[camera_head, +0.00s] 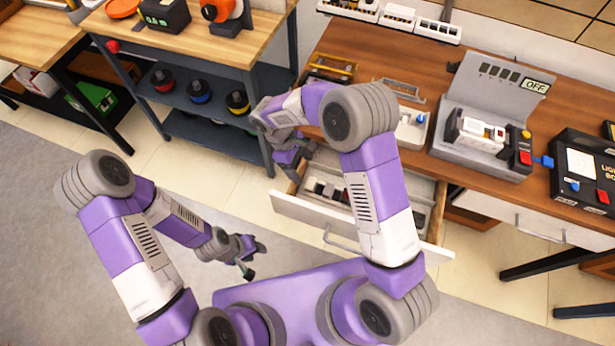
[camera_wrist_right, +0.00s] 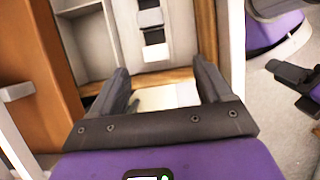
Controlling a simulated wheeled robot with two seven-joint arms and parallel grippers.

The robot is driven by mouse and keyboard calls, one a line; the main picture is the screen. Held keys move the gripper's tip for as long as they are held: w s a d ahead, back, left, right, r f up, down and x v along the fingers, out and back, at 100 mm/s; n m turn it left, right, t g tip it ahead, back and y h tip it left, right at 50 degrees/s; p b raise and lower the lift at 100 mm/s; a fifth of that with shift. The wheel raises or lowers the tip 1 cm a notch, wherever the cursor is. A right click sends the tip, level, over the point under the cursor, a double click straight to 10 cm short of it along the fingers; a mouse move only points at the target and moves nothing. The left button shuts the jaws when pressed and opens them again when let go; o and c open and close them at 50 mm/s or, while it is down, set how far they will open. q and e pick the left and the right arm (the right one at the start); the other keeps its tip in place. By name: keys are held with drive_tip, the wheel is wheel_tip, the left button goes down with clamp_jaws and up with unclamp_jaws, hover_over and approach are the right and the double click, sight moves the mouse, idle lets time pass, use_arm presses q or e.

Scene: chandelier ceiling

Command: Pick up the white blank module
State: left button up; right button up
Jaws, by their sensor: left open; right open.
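An open drawer (camera_head: 380,224) under the wooden workbench holds a row of small white and dark modules (camera_head: 328,190). In the right wrist view a white module (camera_wrist_right: 156,52) lies in the drawer beyond the fingertips, with dark pieces and another white piece (camera_wrist_right: 150,18) behind it. I cannot tell which of these is the blank one. My right gripper (camera_head: 290,166) is open and empty over the left end of the drawer; it also shows in the right wrist view (camera_wrist_right: 160,68). My left gripper (camera_head: 256,261) is open and empty, low over the floor and away from the drawer.
On the workbench stand a grey tester (camera_head: 500,85) reading OFF, a black box (camera_head: 588,170) and a white rack (camera_head: 395,17). A cart (camera_head: 205,65) with several spools stands to the left. My right arm covers part of the drawer. The floor left of the drawer is clear.

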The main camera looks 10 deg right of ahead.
sight(311, 183)
drive_tip(key=f+b, duration=0.1)
drive_tip(key=w+f+b, duration=0.1)
drive_tip(key=f, duration=0.1)
drive_tip(key=shift+w+f, duration=0.15)
drive_tip(key=shift+f, duration=0.05)
drive_tip(key=b+x, duration=0.2)
drive_tip(key=x, duration=0.5)
drive_tip(key=shift+f, duration=0.2)
drive_tip(key=shift+r, duration=0.1)
drive_tip(key=c, duration=1.1)
use_arm(q)
drive_tip(key=w+f+p, duration=0.1)
drive_tip(key=f+p, duration=0.1)
drive_tip(key=p, duration=0.1)
drive_tip(key=shift+w+f, duration=0.1)
drive_tip(key=shift+w, duration=0.1)
use_arm(e)
wheel_tip(311, 183, up, 10)
